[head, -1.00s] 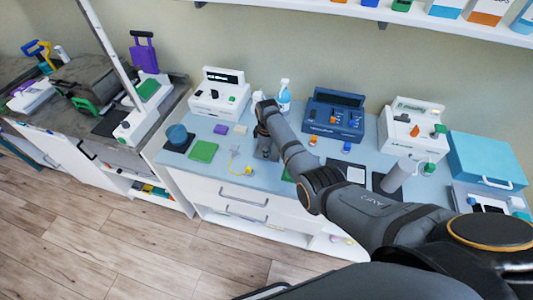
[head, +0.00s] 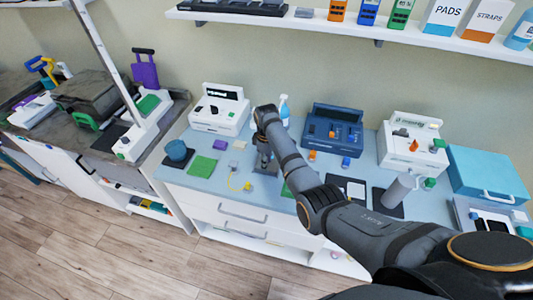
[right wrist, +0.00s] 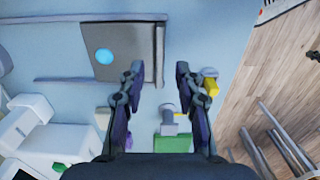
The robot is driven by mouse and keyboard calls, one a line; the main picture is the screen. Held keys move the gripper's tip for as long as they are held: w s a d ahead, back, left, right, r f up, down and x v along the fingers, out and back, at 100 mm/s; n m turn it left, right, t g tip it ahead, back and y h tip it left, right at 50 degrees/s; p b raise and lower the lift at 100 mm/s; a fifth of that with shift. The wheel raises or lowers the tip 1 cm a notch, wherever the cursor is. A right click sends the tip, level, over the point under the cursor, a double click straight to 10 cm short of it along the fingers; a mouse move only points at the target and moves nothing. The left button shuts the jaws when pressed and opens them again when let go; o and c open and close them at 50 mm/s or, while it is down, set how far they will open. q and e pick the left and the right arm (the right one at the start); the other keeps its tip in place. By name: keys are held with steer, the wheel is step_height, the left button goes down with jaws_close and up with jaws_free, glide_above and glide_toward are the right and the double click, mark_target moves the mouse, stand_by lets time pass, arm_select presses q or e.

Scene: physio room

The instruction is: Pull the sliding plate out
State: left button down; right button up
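The sliding plate (right wrist: 122,48) appears in the right wrist view as a dark grey plate with a light-blue disc on it. It sits between two thin rails on the blue counter, with a raised bar (right wrist: 160,54) along its right edge. My right gripper (right wrist: 160,68) is open and empty, its fingertips apart just below that bar in the picture. I cannot tell whether they touch anything. In the head view the right gripper (head: 263,166) points down over the counter, and my arm hides most of the plate. My left gripper is not in view.
On the counter (head: 205,183) stand a yellow-ended part (head: 248,186), a green mat (head: 201,166), a blue device (head: 333,130) and white devices (head: 219,112). A spray bottle (head: 284,110) stands behind the gripper. A grey cylinder (head: 398,190) stands to the right. A shelf (head: 300,24) runs above.

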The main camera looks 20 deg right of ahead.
step_height(320, 180, up, 8)
steer(key=shift+s, duration=0.1)
stand_by(0.4)
